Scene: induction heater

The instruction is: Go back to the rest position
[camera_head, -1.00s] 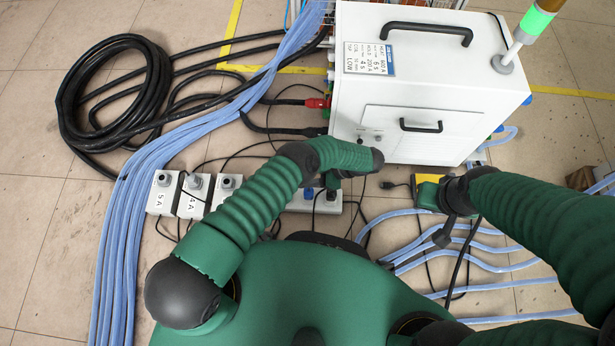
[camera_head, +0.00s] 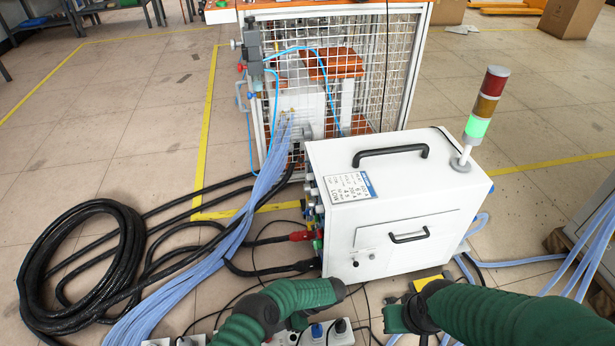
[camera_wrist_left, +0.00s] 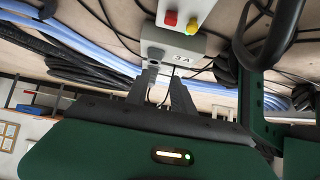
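My left gripper (camera_wrist_left: 162,85) shows in the left wrist view with its two dark fingers apart and nothing between them. Behind its fingertips is a grey socket box (camera_wrist_left: 192,46) labelled "3A"; I cannot tell whether they touch. In the head view my left arm (camera_head: 290,293) is bent at the bottom middle, in front of the white heater cabinet, and its fingers are hidden. My right arm (camera_head: 520,318) comes in from the right. The dark end of my right arm (camera_head: 412,312) is near the cabinet's lower right front; its fingers cannot be made out.
The white heater cabinet (camera_head: 340,240) stands ahead with a green-lit signal tower (camera_head: 480,118). Coiled black hoses (camera_head: 35,275) and blue hoses (camera_head: 225,230) lie at left. A mesh cage (camera_head: 385,75) stands behind. A box with red and yellow buttons (camera_wrist_left: 187,12) is close to my left gripper.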

